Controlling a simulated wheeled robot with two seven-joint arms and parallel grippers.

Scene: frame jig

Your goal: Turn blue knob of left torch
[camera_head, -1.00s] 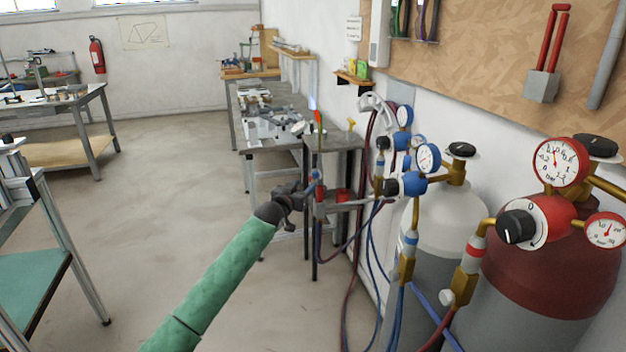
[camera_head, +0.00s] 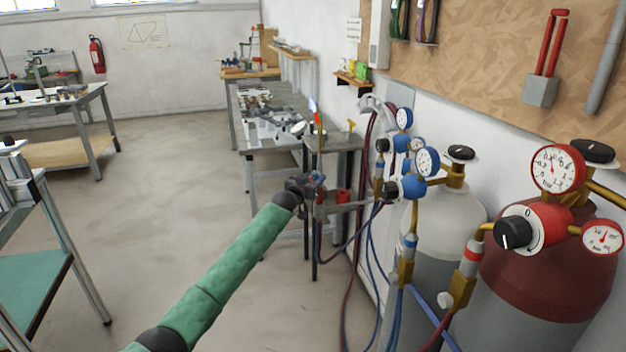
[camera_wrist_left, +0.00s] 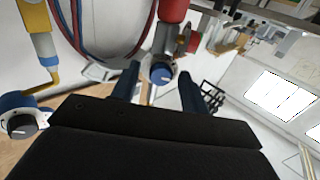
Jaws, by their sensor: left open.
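My left gripper (camera_wrist_left: 160,88) is open, with one dark finger on each side of the knob in that view. I cannot tell whether the fingers touch it. In the head view my left gripper (camera_head: 312,188) is at the torch's lower part and covers the knob. My right gripper is not in view.
A grey gas cylinder (camera_head: 447,215) and a red one (camera_head: 550,265) with gauges stand at the right. Hoses (camera_head: 352,270) hang beside the torch holder. A grey bench (camera_head: 275,140) stands behind.

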